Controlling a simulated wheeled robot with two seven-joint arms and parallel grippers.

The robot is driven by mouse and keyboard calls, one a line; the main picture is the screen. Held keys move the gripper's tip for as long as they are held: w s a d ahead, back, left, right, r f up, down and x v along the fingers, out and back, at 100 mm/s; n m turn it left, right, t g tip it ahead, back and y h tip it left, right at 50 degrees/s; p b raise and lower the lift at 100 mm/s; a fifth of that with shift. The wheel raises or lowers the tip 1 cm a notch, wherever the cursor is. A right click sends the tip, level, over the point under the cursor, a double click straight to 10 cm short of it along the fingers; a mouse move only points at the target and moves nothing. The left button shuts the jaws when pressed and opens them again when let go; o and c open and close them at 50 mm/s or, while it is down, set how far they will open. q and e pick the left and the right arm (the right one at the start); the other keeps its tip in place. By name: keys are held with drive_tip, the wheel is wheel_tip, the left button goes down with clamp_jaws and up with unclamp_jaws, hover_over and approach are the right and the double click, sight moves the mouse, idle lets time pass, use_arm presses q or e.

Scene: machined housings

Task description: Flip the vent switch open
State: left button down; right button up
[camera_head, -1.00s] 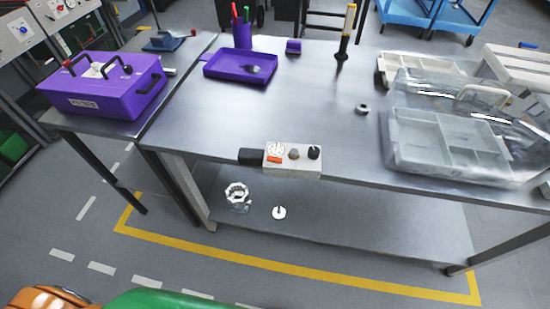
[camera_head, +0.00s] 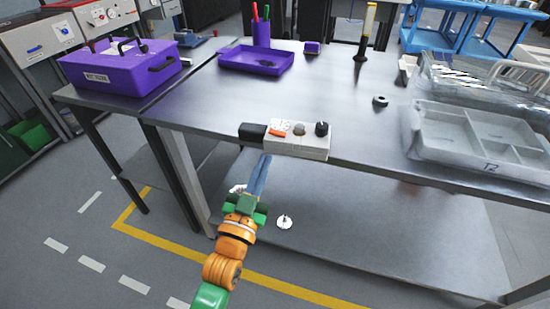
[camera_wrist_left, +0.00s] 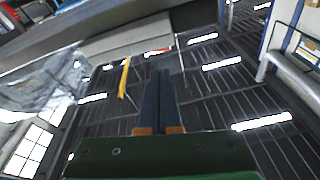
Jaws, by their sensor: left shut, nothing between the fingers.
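A white control box (camera_head: 298,143) sits at the front edge of the metal table. It has an orange switch (camera_head: 278,132), a grey knob, a black knob and a black block at its left end. My left gripper (camera_head: 265,157) is shut and empty, its blue fingers pointing up just below and in front of the box's left part. In the left wrist view, the fingertips (camera_wrist_left: 159,74) are just below the orange switch (camera_wrist_left: 157,52) and the pale box (camera_wrist_left: 125,40), with a gap visible in that picture. Contact cannot be told. My right gripper is not in view.
The metal table (camera_head: 330,95) holds a purple tray (camera_head: 256,68), a dark ring (camera_head: 380,100) and clear-lidded organisers (camera_head: 475,135) at right. A purple case (camera_head: 118,70) stands on the left table. A lower shelf (camera_head: 400,220) lies under the box.

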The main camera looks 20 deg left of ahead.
use_arm(q)
drive_tip(key=r, duration=0.2)
drive_tip(key=s+r+t, duration=0.1)
drive_tip(key=shift+a+y, duration=0.35)
drive_tip(key=shift+y, duration=0.05)
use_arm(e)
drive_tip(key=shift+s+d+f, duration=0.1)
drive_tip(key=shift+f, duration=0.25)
use_arm(q)
wheel_tip(320, 180, up, 4)
drive_tip(key=p, duration=0.1)
hover_over(268, 140)
drive_tip(key=shift+w+d+f, duration=0.2)
drive_tip(key=shift+w+d, duration=0.05)
drive_tip(key=shift+d, duration=0.15)
drive_tip(key=f, duration=0.3)
drive_tip(key=shift+s+a+f, duration=0.15)
drive_tip(key=shift+a, duration=0.1)
drive_tip(key=shift+a+f, duration=0.15)
drive_tip(key=shift+f, duration=0.35)
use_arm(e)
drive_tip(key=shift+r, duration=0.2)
